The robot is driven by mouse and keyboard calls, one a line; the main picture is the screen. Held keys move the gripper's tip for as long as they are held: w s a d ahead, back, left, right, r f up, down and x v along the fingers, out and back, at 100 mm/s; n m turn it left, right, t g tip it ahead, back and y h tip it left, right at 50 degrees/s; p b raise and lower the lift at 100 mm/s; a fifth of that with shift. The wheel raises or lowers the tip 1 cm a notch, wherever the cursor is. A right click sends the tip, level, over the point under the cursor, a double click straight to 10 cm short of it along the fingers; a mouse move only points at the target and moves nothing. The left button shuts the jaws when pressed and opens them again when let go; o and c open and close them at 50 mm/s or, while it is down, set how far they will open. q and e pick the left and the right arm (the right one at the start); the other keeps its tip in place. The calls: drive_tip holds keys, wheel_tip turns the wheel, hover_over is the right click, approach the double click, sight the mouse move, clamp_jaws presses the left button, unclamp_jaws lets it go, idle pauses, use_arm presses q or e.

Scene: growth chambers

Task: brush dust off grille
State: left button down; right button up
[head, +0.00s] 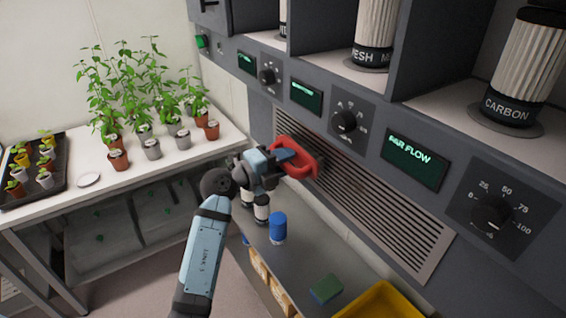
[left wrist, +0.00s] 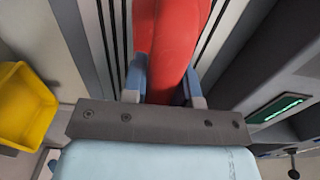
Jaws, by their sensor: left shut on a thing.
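The grille (head: 390,222) is a long slatted panel low on the front of the dark grey cabinet. My left gripper (head: 290,157) is shut on a red brush (head: 300,150) at the upper left part of the grille. The left wrist view shows the red brush (left wrist: 172,45) between the two blue-grey fingers, with dark grille slots (left wrist: 108,40) behind it. The brush's bristles are hidden, and I cannot tell whether it touches the grille. No dust can be made out. My right gripper is not in view.
Knobs, including one dial (head: 345,121), stick out above the grille. Potted plants (head: 118,158) stand on a white bench at left.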

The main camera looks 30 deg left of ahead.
use_arm(q)
drive_tip(key=shift+s+d+r, duration=0.2)
drive_tip(key=shift+s+r, duration=0.1)
drive_tip(key=shift+r, duration=0.1)
drive_tip(key=v, duration=0.4)
drive_tip(key=shift+f, duration=0.15)
drive_tip(key=v, duration=0.3)
drive_tip(key=shift+s, duration=0.1)
idle(0.4)
drive_tip(key=shift+f, duration=0.1)
idle(0.5)
